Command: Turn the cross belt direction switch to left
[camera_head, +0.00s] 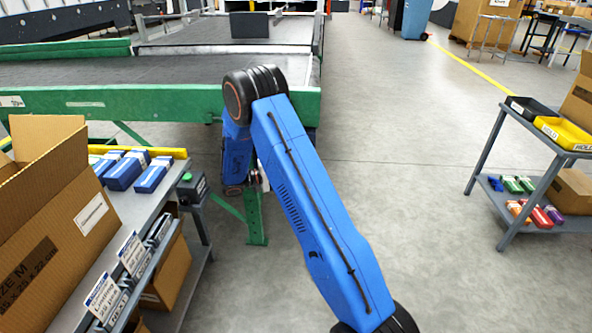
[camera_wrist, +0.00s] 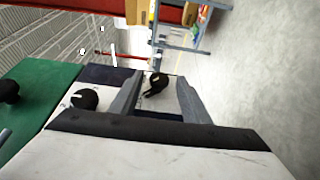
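In the wrist view, a black rotary switch (camera_wrist: 156,83) with a pale pointer mark sits on a light panel, between the fingertips of my gripper (camera_wrist: 161,79). The two grey fingers stand apart, with visible gaps to the switch. A second black knob (camera_wrist: 85,99) with a white mark is on the panel to the left, outside the fingers. No label is readable, so I cannot tell which one is the cross belt direction switch. In the head view, my blue arm reaches to the green conveyor frame (camera_head: 150,102) and hides the panel and most of my gripper.
A black knob (camera_wrist: 8,92) sits on the green surface in the wrist view. At left, a grey bench (camera_head: 150,205) holds an open carton (camera_head: 60,225) and blue boxes (camera_head: 122,172). A grey cart (camera_head: 487,150) with bins stands at right. The floor between is clear.

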